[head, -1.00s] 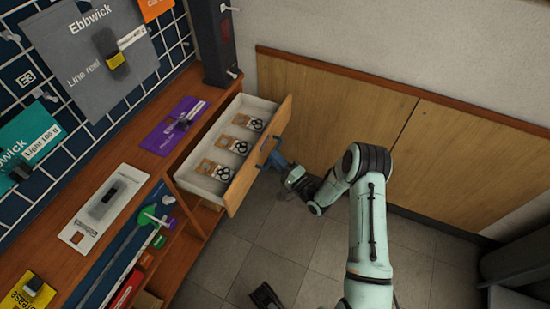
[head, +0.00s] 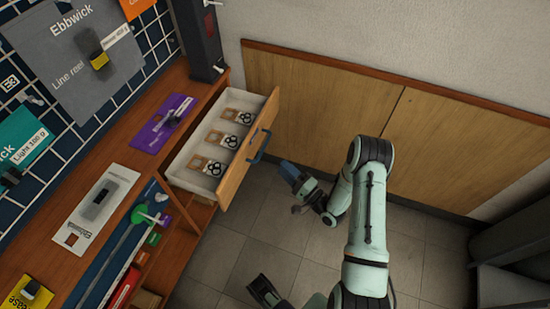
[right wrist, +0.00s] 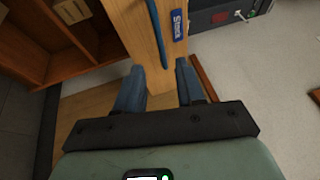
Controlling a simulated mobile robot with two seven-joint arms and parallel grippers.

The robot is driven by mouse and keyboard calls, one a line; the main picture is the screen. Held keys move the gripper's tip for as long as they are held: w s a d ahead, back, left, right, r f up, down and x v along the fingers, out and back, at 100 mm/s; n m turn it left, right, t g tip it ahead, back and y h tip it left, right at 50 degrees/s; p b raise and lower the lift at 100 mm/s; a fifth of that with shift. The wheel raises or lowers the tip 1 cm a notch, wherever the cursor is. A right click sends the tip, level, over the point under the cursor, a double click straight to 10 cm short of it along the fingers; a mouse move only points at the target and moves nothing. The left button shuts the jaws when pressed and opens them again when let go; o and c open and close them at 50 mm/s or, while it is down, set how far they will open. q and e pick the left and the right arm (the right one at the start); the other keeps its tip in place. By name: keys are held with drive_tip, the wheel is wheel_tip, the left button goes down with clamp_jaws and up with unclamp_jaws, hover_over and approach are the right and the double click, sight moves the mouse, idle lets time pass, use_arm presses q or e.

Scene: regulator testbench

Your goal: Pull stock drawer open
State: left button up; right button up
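The stock drawer (head: 205,178) stands pulled out from the wooden bench in the head view. Its wooden front (head: 249,150) carries a blue bar handle (head: 259,147). My right gripper (head: 288,168) is just right of the handle, apart from it. In the right wrist view the two blue fingers of the right gripper (right wrist: 158,82) are spread with nothing held. The handle (right wrist: 157,30) and a blue label (right wrist: 179,25) on the drawer front show ahead of them. A dark part at the bottom of the head view looks like my left gripper (head: 264,291); its fingers are unclear.
Several small packets (head: 221,141) lie in the drawer. A dark upright unit (head: 203,42) stands at the bench's back end. Wooden panelling (head: 330,115) lines the wall. Tiled floor (head: 250,235) in front of the drawer is mostly clear.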

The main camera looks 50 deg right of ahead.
drive_tip(key=shift+s+f, duration=0.15)
drive_tip(key=shift+s, duration=0.8)
drive_tip(key=shift+s+f, duration=0.15)
drive_tip(key=shift+s, duration=0.75)
